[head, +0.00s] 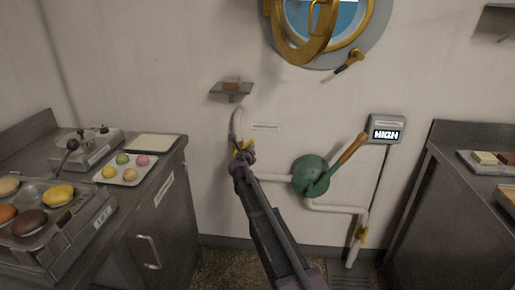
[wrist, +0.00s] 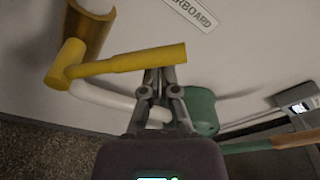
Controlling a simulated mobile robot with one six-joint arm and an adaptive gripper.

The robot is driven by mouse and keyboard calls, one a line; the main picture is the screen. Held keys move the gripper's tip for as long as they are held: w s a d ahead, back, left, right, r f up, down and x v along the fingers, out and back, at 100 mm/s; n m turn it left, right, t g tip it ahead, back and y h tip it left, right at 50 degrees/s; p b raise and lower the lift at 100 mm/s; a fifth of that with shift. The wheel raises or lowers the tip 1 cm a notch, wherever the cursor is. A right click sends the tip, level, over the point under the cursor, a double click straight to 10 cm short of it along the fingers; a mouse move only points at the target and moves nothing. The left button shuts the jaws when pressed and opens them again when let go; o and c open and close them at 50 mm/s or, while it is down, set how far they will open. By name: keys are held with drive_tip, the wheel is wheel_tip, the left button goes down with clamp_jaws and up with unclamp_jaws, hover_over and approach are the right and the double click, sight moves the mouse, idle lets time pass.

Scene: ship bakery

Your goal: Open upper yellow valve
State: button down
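The upper yellow valve sits on the white pipe at the wall, and a little of its yellow (head: 240,148) shows in the head view beside my gripper (head: 244,154). In the wrist view its yellow lever (wrist: 112,64) runs nearly level from a yellow hub at the left. My gripper (wrist: 158,72) points up at the lever's right part. Its two fingertips are close together, shut, at the lever's lower edge. They seem to touch it, but I cannot tell for sure. In the head view my arm hides part of the valve.
A green round fitting with a lever (head: 310,175) is right of my gripper. A lower yellow valve (head: 361,235) is on the pipe near the floor. A display (head: 386,134) reads HIGH. Steel counters stand left (head: 178,150) and right (head: 440,165). A small shelf (head: 232,90) is above.

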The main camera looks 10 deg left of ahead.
sight(247, 143)
drive_tip(key=shift+a+r+p, duration=0.45)
drive_tip(key=shift+a+r, duration=0.2)
drive_tip(key=shift+r, duration=0.05)
drive_tip(key=shift+s+a+r+p, duration=0.1)
drive_tip(key=shift+a+r+p, duration=0.2)
drive_tip(key=shift+a, duration=0.4)
drive_tip(key=shift+s+a+r+p, duration=0.1)
drive_tip(key=shift+a+r+p, duration=0.15)
drive_tip(key=shift+a, duration=0.5)
drive_tip(key=shift+s+a+r+p, duration=0.1)
drive_tip(key=shift+a+r+p, duration=0.2)
drive_tip(key=shift+a, duration=0.55)
drive_tip(key=d, duration=0.2)
drive_tip(key=w+d, duration=0.1)
drive_tip(key=d, duration=0.1)
drive_tip(key=shift+d, duration=0.1)
drive_tip(key=s, duration=1)
drive_tip(key=shift+a, duration=0.25)
drive_tip(key=shift+w, duration=0.1)
